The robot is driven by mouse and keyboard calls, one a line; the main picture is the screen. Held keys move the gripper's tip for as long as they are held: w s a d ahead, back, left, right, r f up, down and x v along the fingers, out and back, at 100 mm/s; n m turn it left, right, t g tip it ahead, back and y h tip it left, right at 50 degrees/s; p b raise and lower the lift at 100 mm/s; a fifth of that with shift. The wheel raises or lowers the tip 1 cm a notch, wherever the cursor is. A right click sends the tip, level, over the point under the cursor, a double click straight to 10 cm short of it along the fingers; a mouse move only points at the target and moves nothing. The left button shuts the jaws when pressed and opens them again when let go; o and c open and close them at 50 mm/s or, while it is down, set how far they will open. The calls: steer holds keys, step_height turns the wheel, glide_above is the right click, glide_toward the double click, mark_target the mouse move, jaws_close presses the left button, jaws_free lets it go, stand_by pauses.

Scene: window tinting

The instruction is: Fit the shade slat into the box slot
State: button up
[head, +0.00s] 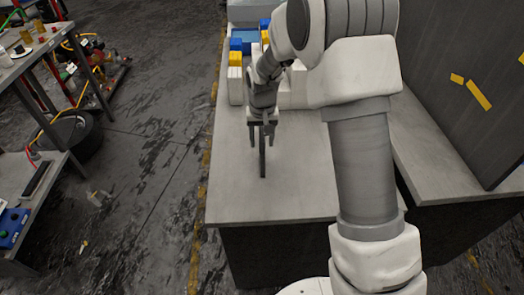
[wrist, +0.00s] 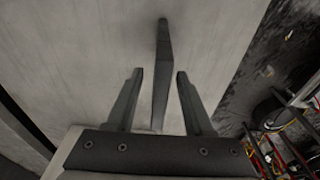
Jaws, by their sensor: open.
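The shade slat is a thin, dark, narrow strip (head: 263,160) on the grey tabletop, below my gripper in the head view. In the wrist view the slat (wrist: 162,60) runs between the two fingers and past their tips. My gripper (head: 262,141) points down over the table with its fingers apart. In the wrist view my gripper (wrist: 160,73) is open, with a gap showing on both sides of the slat. White box-like shapes (head: 236,88) stand at the table's far end, partly hidden by my arm; I cannot make out a slot in them.
Blue and yellow blocks (head: 236,52) are by the white shapes. The grey table (head: 232,190) is clear around the slat. A dark panel (head: 460,90) with yellow marks rises at the right. Cluttered workbenches (head: 30,185) stand at the left, across open floor.

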steer(key=shift+f, duration=0.25)
steer(key=shift+f, duration=0.25)
stand_by(0.3)
steer(key=shift+c, duration=0.3)
jaws_close()
